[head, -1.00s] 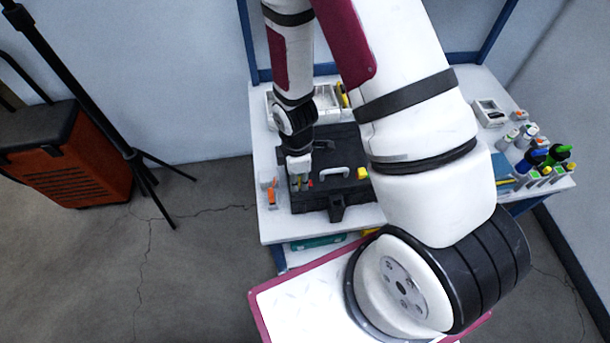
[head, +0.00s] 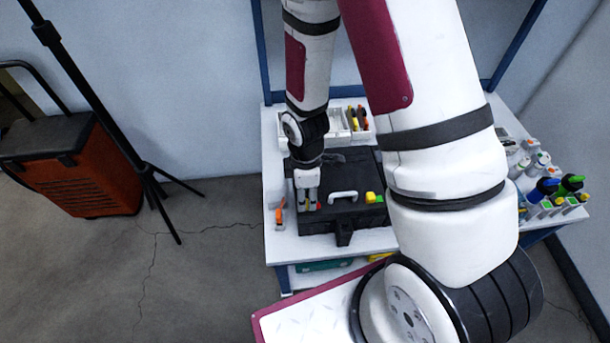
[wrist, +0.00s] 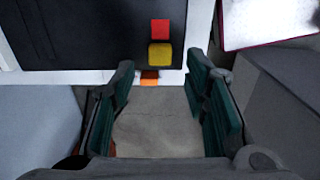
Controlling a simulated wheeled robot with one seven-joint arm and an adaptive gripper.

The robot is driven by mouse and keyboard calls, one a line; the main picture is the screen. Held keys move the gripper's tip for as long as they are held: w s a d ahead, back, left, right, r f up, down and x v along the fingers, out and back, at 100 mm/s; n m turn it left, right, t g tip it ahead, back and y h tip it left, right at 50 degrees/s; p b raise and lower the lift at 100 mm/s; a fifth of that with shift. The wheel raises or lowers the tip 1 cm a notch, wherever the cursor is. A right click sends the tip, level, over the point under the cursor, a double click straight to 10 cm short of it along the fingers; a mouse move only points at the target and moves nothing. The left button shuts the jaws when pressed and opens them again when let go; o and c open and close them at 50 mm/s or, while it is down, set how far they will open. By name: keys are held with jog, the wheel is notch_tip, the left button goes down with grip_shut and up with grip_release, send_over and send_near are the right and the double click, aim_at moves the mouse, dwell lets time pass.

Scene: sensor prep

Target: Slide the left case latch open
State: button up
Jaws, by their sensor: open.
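The black case (head: 345,222) lies closed on the white workbench, with a pale handle (head: 343,196) on it. My gripper (head: 307,203) is over the left part of the case, left of the handle. In the wrist view my gripper (wrist: 160,84) is open, its teal finger pads apart with nothing held between them. The left case latch, a yellow block (wrist: 160,55), shows between the fingertips in the picture, with a red patch (wrist: 160,29) beside it. I cannot tell how far the tips are from it. In the head view my fingers partly hide the latch. A second yellow latch (head: 372,197) is at the right.
An orange-and-grey item (head: 279,212) stands on the workbench (head: 272,180) just left of the case. White bins (head: 341,130) are behind the case. Several bottles (head: 548,188) stand at the right. A tripod (head: 112,115) and orange box (head: 75,170) are on the floor at left.

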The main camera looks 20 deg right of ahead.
notch_tip(320, 180, up, 9)
jog(key=shift+f, duration=0.2)
dwell(0.6)
jog(key=s+d+r+m+t, duration=0.1)
jog(key=s+r+m, duration=0.2)
jog(key=r, duration=0.5)
jog(key=s+d+r+m+t+p, duration=0.15)
jog(key=r+m, duration=0.25)
jog(key=r, duration=0.4)
jog(key=s+d+r+m+t, duration=0.1)
jog(key=s+r+m, duration=0.2)
jog(key=r, duration=0.4)
jog(key=s+r+m, duration=0.5)
jog(key=s+r, duration=0.1)
jog(key=s, duration=0.2)
jog(key=shift+a+t, duration=0.3)
jog(key=shift+t, duration=0.05)
